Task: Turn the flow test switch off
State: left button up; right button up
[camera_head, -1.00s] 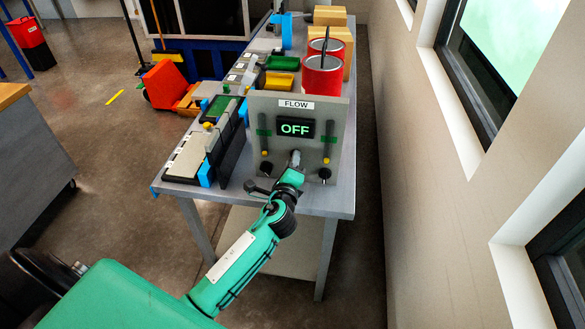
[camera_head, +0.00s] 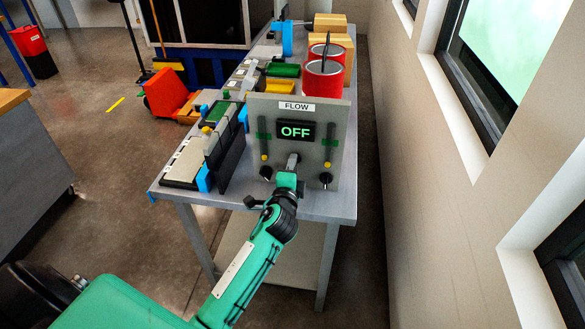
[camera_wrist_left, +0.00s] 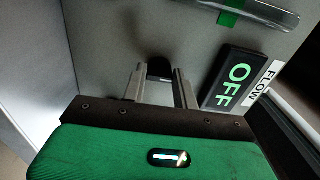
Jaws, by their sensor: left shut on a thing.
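The grey flow test panel (camera_head: 328,110) stands upright at the near end of the bench. It bears a FLOW label (camera_head: 296,106) and a dark display (camera_head: 295,131) reading OFF in green; the display also shows in the left wrist view (camera_wrist_left: 228,83). My left gripper (camera_head: 293,160) is against the panel's lower middle, below the display. In the left wrist view its two fingers (camera_wrist_left: 158,84) stand on either side of a dark rounded piece, the switch (camera_wrist_left: 159,68), and are shut on it. Most of the switch is hidden by the gripper in the head view.
Dark knobs (camera_head: 326,180) and clear tubes flank the gripper on the panel. Red cans (camera_head: 322,80) and cardboard boxes stand behind it. Trays and a grey device (camera_head: 185,163) lie to its left. A wall with windows runs along the right.

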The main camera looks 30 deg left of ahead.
pick_arm(q)
jog(key=o, duration=1)
jog(key=b+v, duration=0.2)
jog(key=v, duration=1.2)
jog(key=shift+b, duration=0.3)
pick_arm(e)
jog(key=w, duration=0.1)
jog(key=w+f, duration=0.1)
jog(key=shift+w, duration=0.4)
pick_arm(q)
jog(key=shift+w+a, duration=0.1)
pick_arm(e)
jog(key=shift+w, duration=0.1)
